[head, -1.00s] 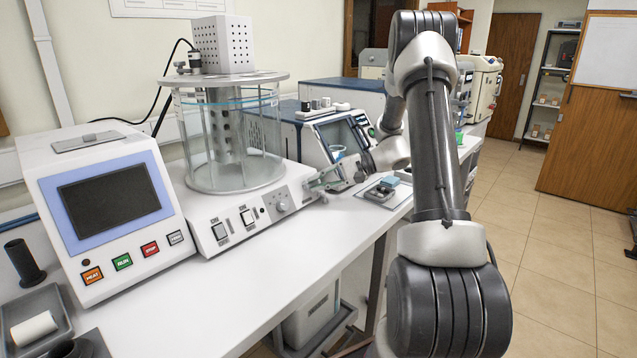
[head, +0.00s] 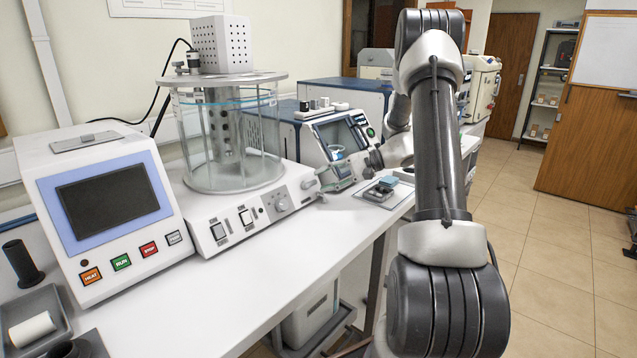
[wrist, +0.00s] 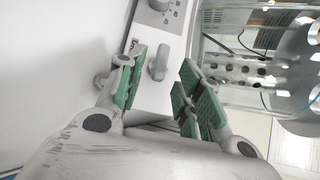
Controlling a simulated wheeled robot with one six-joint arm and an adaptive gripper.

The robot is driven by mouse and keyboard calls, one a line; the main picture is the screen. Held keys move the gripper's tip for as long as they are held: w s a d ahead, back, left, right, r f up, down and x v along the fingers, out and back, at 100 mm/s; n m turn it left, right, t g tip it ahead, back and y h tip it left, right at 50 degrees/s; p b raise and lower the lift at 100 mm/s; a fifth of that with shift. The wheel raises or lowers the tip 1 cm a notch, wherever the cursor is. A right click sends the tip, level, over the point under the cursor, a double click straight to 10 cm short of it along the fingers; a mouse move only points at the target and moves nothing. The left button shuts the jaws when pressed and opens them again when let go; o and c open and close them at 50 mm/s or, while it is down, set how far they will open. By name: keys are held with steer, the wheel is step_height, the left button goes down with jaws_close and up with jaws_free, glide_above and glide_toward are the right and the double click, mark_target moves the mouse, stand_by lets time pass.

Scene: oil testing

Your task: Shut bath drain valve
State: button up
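The bath is a clear glass cylinder (head: 232,140) on a white base (head: 262,222) with switches and a knob. My gripper (wrist: 161,57) is open, with green pads on either side of the lever and gaps between.
A white control box with a dark screen (head: 108,200) stands left of the bath. A blue and white instrument (head: 345,133) stands behind my gripper. A small tray with a blue item (head: 388,182) lies right of it. The front of the white bench (head: 255,285) is clear.

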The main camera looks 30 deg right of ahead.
steer(key=v, duration=0.9)
steer(key=shift+d, duration=0.1)
steer(key=shift+m+g+h, duration=0.7)
steer(key=shift+m+g, duration=0.1)
steer(key=s+f, duration=0.2)
steer(key=f, duration=0.1)
steer(key=s+f, duration=0.1)
steer(key=shift+d+f, duration=0.25)
steer(key=shift+d, duration=0.15)
steer(key=s, duration=0.1)
steer(key=s+f, duration=0.1)
steer(key=s+h, duration=0.1)
steer(key=shift+s+f+g, duration=0.15)
steer(key=shift+f+g, duration=0.1)
steer(key=shift+g, duration=0.15)
steer(key=s, duration=0.2)
steer(key=s+a+r+g+h, duration=0.1)
steer(key=s, duration=0.1)
steer(key=s+a+g+h, duration=0.1)
steer(key=s, duration=0.1)
steer(key=shift+r, duration=0.15)
steer(key=s+a+r+n+t+h, duration=0.2)
steer(key=s+a+r+n+h, duration=0.6)
steer(key=s+r, duration=0.6)
steer(key=s+a+n, duration=0.2)
steer(key=a, duration=0.1)
steer(key=shift+s+a+r+t, duration=0.4)
